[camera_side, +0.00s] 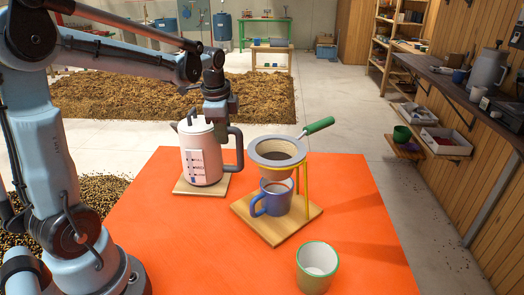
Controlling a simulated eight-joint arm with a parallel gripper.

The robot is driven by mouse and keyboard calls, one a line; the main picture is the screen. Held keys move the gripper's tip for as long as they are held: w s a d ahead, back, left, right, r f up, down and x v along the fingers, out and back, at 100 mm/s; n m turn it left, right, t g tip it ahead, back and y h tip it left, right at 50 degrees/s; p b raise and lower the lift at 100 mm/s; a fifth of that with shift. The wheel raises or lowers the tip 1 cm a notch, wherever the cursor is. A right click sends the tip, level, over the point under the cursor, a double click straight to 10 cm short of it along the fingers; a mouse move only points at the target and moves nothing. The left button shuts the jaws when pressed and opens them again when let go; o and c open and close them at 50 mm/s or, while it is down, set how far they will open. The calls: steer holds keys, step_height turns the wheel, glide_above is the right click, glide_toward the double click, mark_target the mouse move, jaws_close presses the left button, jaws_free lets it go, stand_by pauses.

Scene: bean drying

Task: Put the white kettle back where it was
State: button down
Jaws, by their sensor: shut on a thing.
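The white kettle (201,156) stands upright at the back left of the orange table, on or just above a small square wooden board (186,189); I cannot tell whether its base touches. It has a dark handle on its right side, a dark spout on the left and markings on its front. My gripper (218,112) comes down from above and is shut on the kettle at its top right, near the upper end of the handle. The fingertips are partly hidden.
Right of the kettle, a pour-over stand (305,208) on a wooden base holds a grey dripper (277,152) over a blue mug (272,199). A green-handled tool (318,125) leans from the dripper. A green-rimmed cup (317,268) stands near the front. The table's left middle is clear.

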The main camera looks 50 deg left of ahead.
steer(key=c, duration=0.9)
jaws_free()
steer(key=shift+f, duration=0.1)
steer(key=v, duration=1.2)
steer(key=s+d+f+n+t+h, duration=0.1)
steer(key=s+d+f+n+t, duration=0.4)
steer(key=d, duration=0.9)
step_height(320, 180, down, 6)
steer(key=s+n, duration=0.2)
steer(key=n, duration=0.2)
steer(key=shift+d+f, duration=0.15)
